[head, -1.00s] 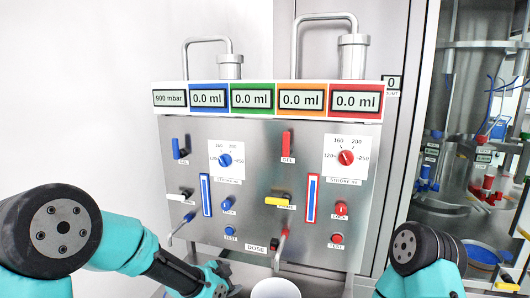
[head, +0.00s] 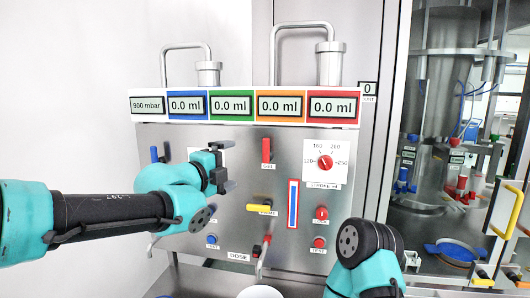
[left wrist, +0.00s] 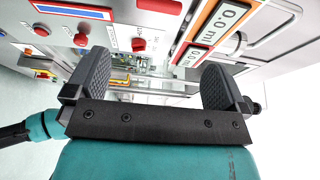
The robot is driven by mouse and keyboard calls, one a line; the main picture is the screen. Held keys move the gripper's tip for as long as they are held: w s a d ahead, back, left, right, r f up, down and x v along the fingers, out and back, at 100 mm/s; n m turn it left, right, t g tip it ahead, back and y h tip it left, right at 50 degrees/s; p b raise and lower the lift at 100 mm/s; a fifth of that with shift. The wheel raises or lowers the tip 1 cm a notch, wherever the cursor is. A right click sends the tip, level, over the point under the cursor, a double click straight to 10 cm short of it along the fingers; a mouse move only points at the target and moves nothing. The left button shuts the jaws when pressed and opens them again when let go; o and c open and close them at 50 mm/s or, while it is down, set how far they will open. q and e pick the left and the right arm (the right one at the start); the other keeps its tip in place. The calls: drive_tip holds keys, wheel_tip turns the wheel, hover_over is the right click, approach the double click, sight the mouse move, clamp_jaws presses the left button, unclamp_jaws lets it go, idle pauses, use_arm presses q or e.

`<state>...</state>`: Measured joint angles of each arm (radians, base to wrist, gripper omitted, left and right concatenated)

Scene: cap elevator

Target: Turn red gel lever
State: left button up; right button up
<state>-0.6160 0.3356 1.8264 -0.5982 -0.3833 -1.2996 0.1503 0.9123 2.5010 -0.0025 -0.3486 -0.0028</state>
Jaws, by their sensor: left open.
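The red stroke dial (head: 325,163) is right of the lever. A yellow lever (head: 260,208) and a red-bordered gauge (head: 293,204) are below. Displays (head: 245,106) run above. A blue lever (head: 154,154) is at left; my left arm hides the blue dial.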

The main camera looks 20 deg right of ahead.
sight(264, 151)
use_arm(q)
drive_tip(key=x, duration=1.7)
drive_tip(key=shift+w+d, duration=0.1)
drive_tip(key=shift+w, duration=0.05)
drive_tip(key=shift+c, duration=0.5)
drive_tip(key=c, duration=0.6)
